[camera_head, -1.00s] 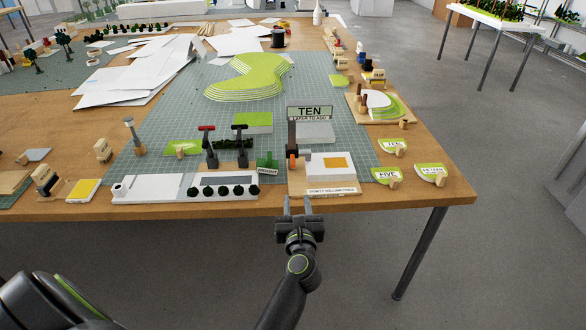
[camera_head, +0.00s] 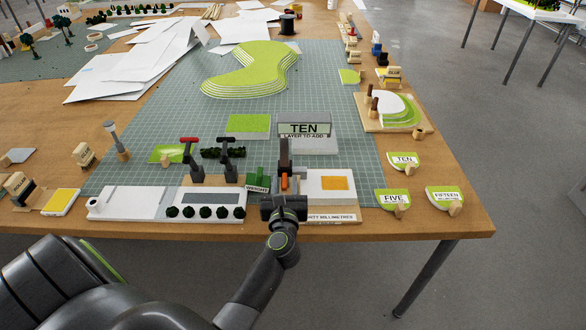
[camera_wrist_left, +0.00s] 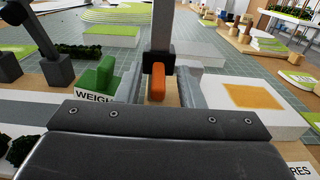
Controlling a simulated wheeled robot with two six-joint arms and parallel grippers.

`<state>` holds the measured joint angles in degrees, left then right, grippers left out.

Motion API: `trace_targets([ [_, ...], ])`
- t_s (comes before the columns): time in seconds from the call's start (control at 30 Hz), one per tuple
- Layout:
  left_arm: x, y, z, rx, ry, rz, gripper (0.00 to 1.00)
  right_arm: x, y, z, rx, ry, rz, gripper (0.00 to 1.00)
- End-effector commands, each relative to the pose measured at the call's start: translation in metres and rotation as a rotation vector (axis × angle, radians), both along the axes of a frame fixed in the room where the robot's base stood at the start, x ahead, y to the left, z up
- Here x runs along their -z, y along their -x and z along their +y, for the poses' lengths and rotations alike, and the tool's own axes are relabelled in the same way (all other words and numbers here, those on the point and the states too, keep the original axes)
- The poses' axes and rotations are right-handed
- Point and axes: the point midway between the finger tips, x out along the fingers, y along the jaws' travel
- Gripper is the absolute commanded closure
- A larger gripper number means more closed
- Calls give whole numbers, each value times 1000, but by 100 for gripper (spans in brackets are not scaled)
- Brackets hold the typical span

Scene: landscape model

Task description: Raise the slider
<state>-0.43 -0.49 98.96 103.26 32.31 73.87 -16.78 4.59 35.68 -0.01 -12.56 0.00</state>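The slider has an orange tab (camera_wrist_left: 156,88) on a dark block (camera_wrist_left: 158,62) and sits low on a dark upright post (camera_wrist_left: 162,20). The orange tab also shows in the head view (camera_head: 284,182), in front of the post, under a "TEN / LAYER TO ADD" sign (camera_head: 303,130). My left gripper (camera_head: 284,193) is open and reaches in low from the table's front edge. In the wrist view its two fingers (camera_wrist_left: 160,90) stand either side of the orange tab, with a visible gap on each side. My right gripper is not in view.
A white block with a yellow square (camera_head: 330,185) stands close to the right. A green "WEIGHT" piece (camera_head: 257,181) is close to the left. Two levers with red (camera_head: 192,160) and black (camera_head: 227,160) handles stand further left. Above the gripper is the post and sign.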

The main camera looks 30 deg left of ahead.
Motion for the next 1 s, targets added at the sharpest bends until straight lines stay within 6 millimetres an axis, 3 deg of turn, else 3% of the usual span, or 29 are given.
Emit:
trace_targets([
  [0.43,0,2,5,-1,0,0,65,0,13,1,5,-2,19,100],
  [0.7,0,2,5,0,0,0,100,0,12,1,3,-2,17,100],
  [1.0,-1,2,5,0,0,0,100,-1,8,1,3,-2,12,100],
])
